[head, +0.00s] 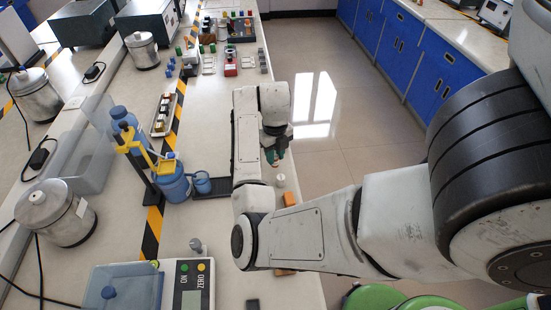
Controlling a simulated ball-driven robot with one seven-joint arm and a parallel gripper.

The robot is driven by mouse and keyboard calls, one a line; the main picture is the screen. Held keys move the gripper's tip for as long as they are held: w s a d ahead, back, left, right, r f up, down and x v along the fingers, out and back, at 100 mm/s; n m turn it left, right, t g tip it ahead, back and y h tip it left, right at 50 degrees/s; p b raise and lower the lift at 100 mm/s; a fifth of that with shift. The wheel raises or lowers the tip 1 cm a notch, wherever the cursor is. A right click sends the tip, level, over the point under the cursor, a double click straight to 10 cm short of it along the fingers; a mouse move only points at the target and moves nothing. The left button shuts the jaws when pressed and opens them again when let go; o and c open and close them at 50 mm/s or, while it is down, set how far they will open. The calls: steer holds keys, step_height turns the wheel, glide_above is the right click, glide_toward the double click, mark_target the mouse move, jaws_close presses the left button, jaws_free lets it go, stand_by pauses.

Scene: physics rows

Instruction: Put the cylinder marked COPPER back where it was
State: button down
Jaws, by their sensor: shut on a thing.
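My gripper (276,157) hangs from my arm near the bench's right edge, with its teal fingers shut. A small thing sits between the fingers; it is mostly hidden, and I can read no COPPER mark on it. A small pale grey cylinder (280,181) stands just below the gripper in the picture, apart from the fingers as far as I can tell. Another grey metal cylinder (197,245) stands behind the balance. No lettering on any cylinder is legible.
The balance (188,288) stands at the front. A blue vessel with a yellow-topped stand (172,181) and a dark tray (212,188) lie left of my arm. Small orange-brown blocks (289,198) lie near my forearm. Several small items (231,69) stand farther back. The bench's middle is fairly clear.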

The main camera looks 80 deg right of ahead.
mark_target(276, 157)
steer(key=shift+f, duration=1.15)
steer(key=shift+f, duration=0.1)
steer(key=shift+f, duration=0.1)
steer(key=c, duration=0.9)
jaws_free()
step_height(276, 157, up, 12)
steer(key=shift+r, duration=0.25)
steer(key=shift+s, duration=0.1)
